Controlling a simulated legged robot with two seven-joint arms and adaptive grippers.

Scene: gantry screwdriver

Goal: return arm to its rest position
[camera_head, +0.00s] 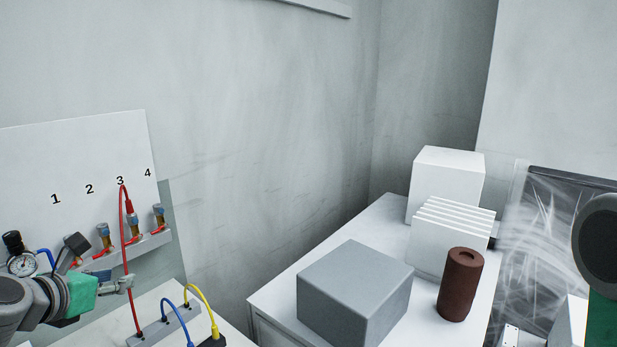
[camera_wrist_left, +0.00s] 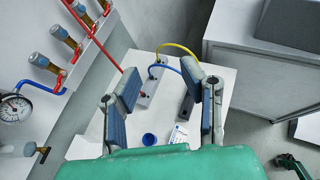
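My left gripper (camera_head: 100,262) is at the lower left in the head view, in front of the valve manifold. In the left wrist view its two fingers (camera_wrist_left: 162,85) stand wide apart with nothing held between them. A grey connector block (camera_wrist_left: 150,88) with hoses shows beyond and below the gap. A part of my right arm (camera_head: 600,240), dark and round with green below, shows at the right edge of the head view. No fingers of the right gripper can be made out.
A valve manifold (camera_head: 157,240) with a red hose (camera_head: 124,235) and a pressure gauge (camera_head: 22,264) stand close to the left gripper. Blue (camera_head: 175,308) and yellow (camera_head: 203,299) hoses arch nearby. A grey box (camera_head: 352,290) and brown cylinder (camera_head: 460,285) stand on the right cabinet.

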